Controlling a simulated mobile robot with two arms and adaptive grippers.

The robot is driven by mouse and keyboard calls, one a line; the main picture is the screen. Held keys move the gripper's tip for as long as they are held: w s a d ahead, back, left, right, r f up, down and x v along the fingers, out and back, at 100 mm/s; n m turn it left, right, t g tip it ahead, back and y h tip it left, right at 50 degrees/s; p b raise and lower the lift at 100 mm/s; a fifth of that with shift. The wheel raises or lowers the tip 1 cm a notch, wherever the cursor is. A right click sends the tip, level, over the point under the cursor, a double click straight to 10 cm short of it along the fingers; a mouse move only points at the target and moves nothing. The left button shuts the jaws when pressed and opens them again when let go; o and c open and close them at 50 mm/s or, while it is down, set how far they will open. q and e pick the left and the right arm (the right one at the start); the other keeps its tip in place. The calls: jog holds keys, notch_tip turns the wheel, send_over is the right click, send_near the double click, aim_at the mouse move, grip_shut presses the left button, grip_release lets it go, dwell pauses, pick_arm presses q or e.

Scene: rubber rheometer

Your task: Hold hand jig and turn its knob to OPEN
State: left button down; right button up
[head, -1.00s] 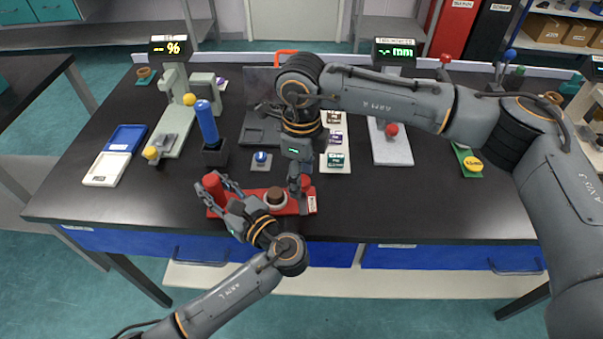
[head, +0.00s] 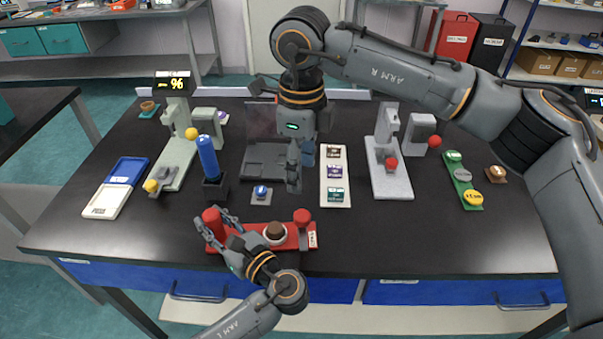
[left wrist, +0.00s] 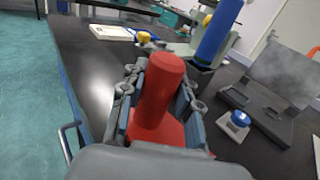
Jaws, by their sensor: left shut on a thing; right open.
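The red hand jig (head: 293,241) lies on the black bench near its front edge. It has a red upright handle (head: 213,220) at its left end, a brown disc in a pale ring (head: 274,232) in the middle, and a red knob (head: 302,216) at its right end. My left gripper (head: 218,232) is shut on the handle, and the left wrist view shows its fingers on both sides of the handle (left wrist: 160,95). My right gripper (head: 294,182) is open and empty, pointing down above and behind the knob. The knob's label is too small to read.
A blue cylinder on a dark block (head: 208,158) and a small blue button (head: 261,193) stand behind the jig. A white-and-blue tray (head: 108,197) is at left. A sample card (head: 335,165) and a grey gauge stand (head: 390,180) are at right. Bench right of the jig is clear.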

pick_arm(q)
jog(key=c, duration=0.9)
grip_release()
jog(key=shift+o, duration=0.2)
